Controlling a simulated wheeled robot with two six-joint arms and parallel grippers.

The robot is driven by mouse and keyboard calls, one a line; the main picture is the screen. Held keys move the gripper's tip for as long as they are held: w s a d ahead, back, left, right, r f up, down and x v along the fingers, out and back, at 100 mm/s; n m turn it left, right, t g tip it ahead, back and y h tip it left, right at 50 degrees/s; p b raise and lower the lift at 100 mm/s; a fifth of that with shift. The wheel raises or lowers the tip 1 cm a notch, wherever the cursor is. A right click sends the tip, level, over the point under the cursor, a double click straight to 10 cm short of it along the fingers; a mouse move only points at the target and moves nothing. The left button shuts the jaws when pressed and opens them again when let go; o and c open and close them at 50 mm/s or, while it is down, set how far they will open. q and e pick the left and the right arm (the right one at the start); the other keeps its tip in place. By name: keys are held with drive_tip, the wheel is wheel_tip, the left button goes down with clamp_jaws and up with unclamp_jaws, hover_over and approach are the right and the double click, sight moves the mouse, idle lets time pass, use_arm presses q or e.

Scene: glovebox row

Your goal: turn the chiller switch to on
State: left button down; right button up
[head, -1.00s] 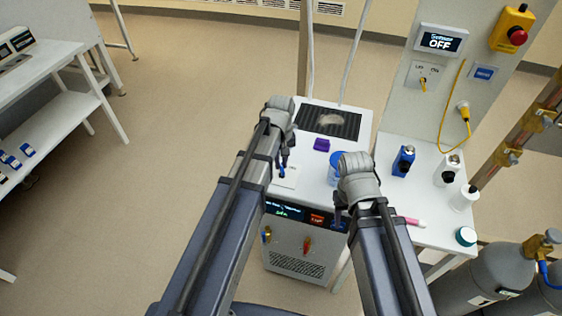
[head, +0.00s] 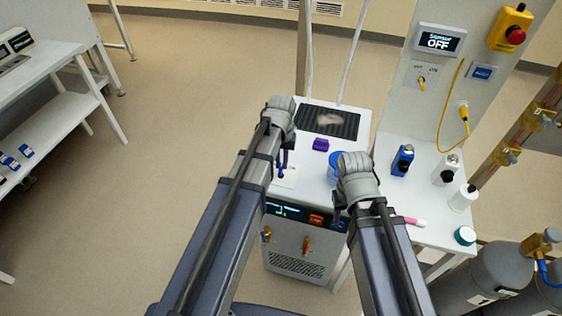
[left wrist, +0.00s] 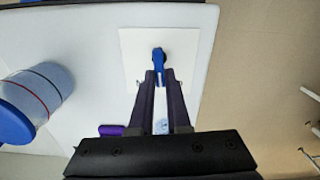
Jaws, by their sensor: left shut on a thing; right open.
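The chiller appears to be the white cabinet (head: 291,266) below my arms, with a dark display (head: 284,211) and an orange-red lit patch (head: 316,219) on its front. Any on/off marking is hidden or too small. My right gripper (head: 338,214) is open and empty by the cabinet's front right edge.
A blue-lidded container (left wrist: 17,122) stands beside the left gripper. A purple block (head: 321,144) and dark grille (head: 328,122) lie behind. Bottles (head: 403,160) stand on the right table. Gas cylinders (head: 497,270) stand at lower right.

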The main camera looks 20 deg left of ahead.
use_arm(q)
drive_tip(key=shift+m, duration=0.6)
drive_tip(key=c, duration=0.9)
unclamp_jaws()
wheel_tip(320, 180, up, 8)
drive_tip(key=p, duration=0.8)
drive_tip(key=shift+f, duration=0.1)
